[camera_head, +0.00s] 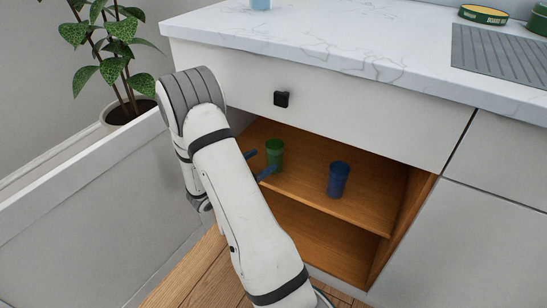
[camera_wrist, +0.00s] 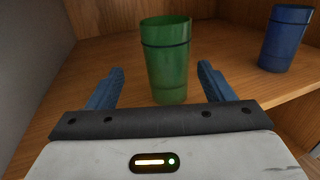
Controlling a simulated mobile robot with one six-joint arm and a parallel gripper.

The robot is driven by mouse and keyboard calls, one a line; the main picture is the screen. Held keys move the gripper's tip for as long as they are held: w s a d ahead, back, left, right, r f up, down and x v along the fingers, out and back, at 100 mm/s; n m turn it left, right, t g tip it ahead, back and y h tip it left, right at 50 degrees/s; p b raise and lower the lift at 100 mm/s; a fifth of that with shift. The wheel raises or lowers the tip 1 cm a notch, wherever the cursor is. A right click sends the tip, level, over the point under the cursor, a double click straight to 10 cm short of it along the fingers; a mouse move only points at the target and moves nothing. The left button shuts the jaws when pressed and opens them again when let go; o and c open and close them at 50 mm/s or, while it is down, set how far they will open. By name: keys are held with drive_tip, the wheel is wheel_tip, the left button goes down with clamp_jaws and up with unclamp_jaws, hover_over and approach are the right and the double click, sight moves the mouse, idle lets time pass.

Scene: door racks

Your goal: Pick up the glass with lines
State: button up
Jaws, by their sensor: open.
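A green glass (camera_head: 274,152) stands upright on the upper wooden shelf inside the open cabinet. In the wrist view the green glass (camera_wrist: 167,62) shows a dark line below its rim. A blue glass (camera_head: 339,179) stands to its right, near the shelf's front edge. The blue glass (camera_wrist: 285,38) also shows a faint line near its rim. My gripper (camera_head: 259,163) is open at the shelf. In the wrist view my gripper (camera_wrist: 160,72) has its blue fingers on either side of the green glass, with gaps visible; the glass's base is partly near the palm.
The shelf (camera_head: 310,190) has bare room between the glasses. A white drawer front (camera_head: 350,115) and marble countertop (camera_head: 300,45) lie above the opening. An open white door (camera_head: 90,210) stands at the left, close to my arm. A potted plant (camera_head: 115,60) is behind it.

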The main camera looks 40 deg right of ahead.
sight(279, 152)
drive_tip(key=d+b, duration=0.3)
drive_tip(key=d, duration=0.4)
drive_tip(key=shift+s, duration=0.15)
drive_tip(key=shift+d+r, duration=0.2)
drive_tip(key=shift+d, duration=0.15)
drive_tip(key=c, duration=1.2)
drive_tip(key=shift+o, duration=0.2)
